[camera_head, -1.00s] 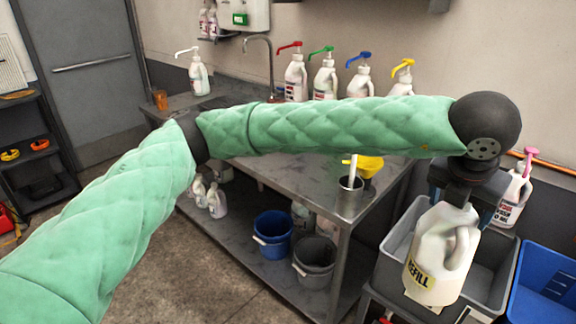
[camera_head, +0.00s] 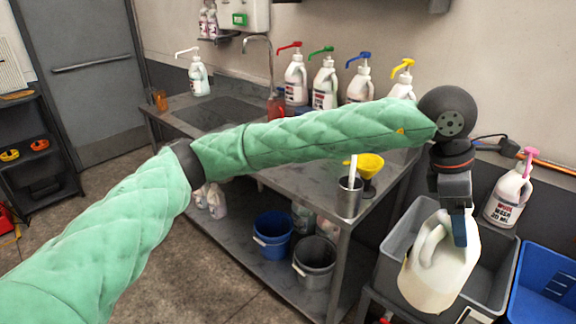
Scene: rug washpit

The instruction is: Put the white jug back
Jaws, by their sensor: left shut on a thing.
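The white jug (camera_head: 438,275) is a rounded white container with a moulded handle, at the right of the view. My left gripper (camera_head: 460,232) comes down on it from above and is shut on its top. The jug hangs upright in front of and over the near part of a grey bin (camera_head: 392,228). I cannot tell whether its base touches anything. No label shows on the side turned to me. My right gripper is not in view.
A steel bench (camera_head: 300,185) carries several pump bottles, a steel cup (camera_head: 349,197) and a yellow funnel (camera_head: 369,164). A pink-pump bottle (camera_head: 508,197) stands behind the grey bin. A blue bin (camera_head: 545,285) is at the right. Buckets (camera_head: 273,232) sit on the lower shelf.

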